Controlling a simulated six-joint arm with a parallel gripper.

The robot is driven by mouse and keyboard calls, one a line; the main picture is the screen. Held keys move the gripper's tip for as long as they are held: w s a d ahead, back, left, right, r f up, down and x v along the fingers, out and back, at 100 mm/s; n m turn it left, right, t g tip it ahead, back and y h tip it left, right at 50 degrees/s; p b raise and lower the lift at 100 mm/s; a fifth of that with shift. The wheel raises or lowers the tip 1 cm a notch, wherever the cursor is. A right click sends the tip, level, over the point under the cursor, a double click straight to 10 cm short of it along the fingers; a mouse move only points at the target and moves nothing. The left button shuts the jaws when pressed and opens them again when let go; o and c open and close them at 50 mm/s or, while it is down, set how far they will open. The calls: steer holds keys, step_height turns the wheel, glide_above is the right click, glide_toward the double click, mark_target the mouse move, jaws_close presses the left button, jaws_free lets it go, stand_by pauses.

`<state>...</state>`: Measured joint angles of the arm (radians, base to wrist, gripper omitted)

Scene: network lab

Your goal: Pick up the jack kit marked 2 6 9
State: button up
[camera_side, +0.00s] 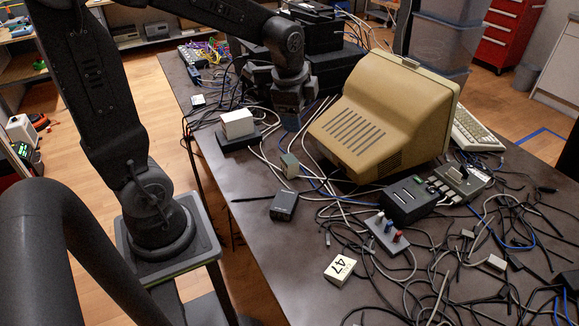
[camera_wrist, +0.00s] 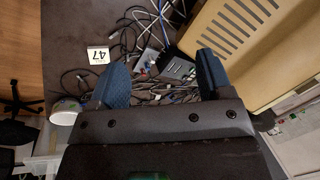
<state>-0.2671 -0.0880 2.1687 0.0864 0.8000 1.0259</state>
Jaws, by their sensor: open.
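I cannot read the marking 2 6 9 on anything in either view. A larger white box (camera_side: 237,123) sits on a dark base at the left, with no readable marking. My gripper (camera_side: 291,114) points down above the cables, behind and left of the beige monitor. In the wrist view its blue fingers are spread apart with nothing held between them (camera_wrist: 161,63).
The beige monitor (camera_side: 385,115) stands right of my gripper. A small grey-green box (camera_side: 289,165), a dark adapter (camera_side: 284,206) and a switch box (camera_side: 389,235) lie among tangled cables (camera_side: 450,270). The table's left front strip (camera_side: 250,235) is mostly bare.

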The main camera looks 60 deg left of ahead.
steer(key=w+a+f+m+g, duration=0.1)
steer(key=w+a+f+m, duration=0.25)
steer(key=a+f, duration=0.25)
steer(key=m+g, duration=0.2)
steer(key=m, duration=0.3)
glide_toward(290, 158)
steer(key=f, duration=0.4)
steer(key=a+f, duration=0.1)
steer(key=f, duration=0.1)
steer(key=shift+s+f, duration=0.1)
steer(key=shift+s, duration=0.3)
steer(key=shift+w+a+f, duration=0.1)
steer(key=shift+f, duration=1.35)
steer(key=shift+w+a+f, duration=0.1)
steer(key=shift+f, duration=1.35)
steer(key=c, duration=1.1)
steer(key=shift+o, duration=0.2)
steer(key=shift+r, duration=0.1)
